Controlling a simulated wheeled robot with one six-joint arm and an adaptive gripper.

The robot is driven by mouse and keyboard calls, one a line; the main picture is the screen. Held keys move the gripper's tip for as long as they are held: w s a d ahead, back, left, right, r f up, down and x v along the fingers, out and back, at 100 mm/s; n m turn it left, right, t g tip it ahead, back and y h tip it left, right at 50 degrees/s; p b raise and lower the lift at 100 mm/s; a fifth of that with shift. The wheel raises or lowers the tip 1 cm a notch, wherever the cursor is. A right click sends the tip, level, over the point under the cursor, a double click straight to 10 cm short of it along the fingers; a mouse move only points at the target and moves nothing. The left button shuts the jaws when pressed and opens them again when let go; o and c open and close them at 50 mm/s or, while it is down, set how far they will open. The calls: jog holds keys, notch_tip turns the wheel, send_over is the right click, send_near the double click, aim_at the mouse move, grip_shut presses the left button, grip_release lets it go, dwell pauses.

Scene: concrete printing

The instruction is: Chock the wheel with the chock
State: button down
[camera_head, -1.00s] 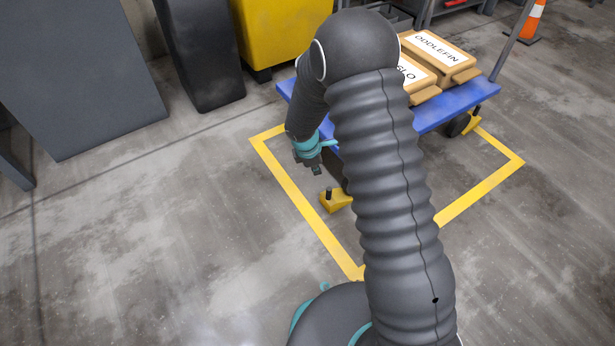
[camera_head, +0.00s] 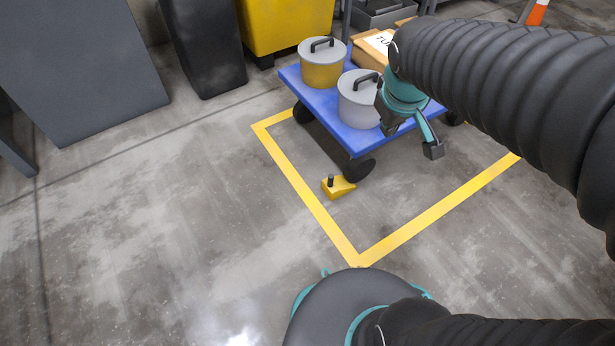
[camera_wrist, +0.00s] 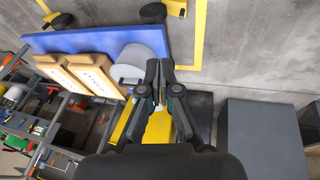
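The yellow wedge chock (camera_head: 337,188) with a black upright handle lies on the floor in the head view. Its thin end points at the black front wheel (camera_head: 358,169) of the blue cart (camera_head: 352,139), right by the wheel's foot. I cannot tell if they touch. The chock (camera_wrist: 177,7) and wheel (camera_wrist: 153,12) also show at the top of the wrist view. My gripper (camera_head: 411,139) is raised, in front of the cart's side in the picture, well right of the chock. Its fingers are apart and nothing is between them. The fingers also show in the wrist view (camera_wrist: 160,72).
The cart carries a yellow-sided pot (camera_head: 320,72), a grey pot (camera_head: 357,105) and boxes (camera_head: 378,42). Yellow floor tape (camera_head: 300,185) frames the cart. A yellow bin (camera_head: 285,28) and dark cabinets stand behind. The floor at left is clear.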

jog(key=s+r+m+t+y, duration=0.1)
jog(key=s+r+m, duration=0.2)
jog(key=s, duration=0.8)
jog(key=shift+s+d+m, duration=0.2)
jog(key=shift+d+m, duration=0.25)
jog(key=shift+m, duration=0.65)
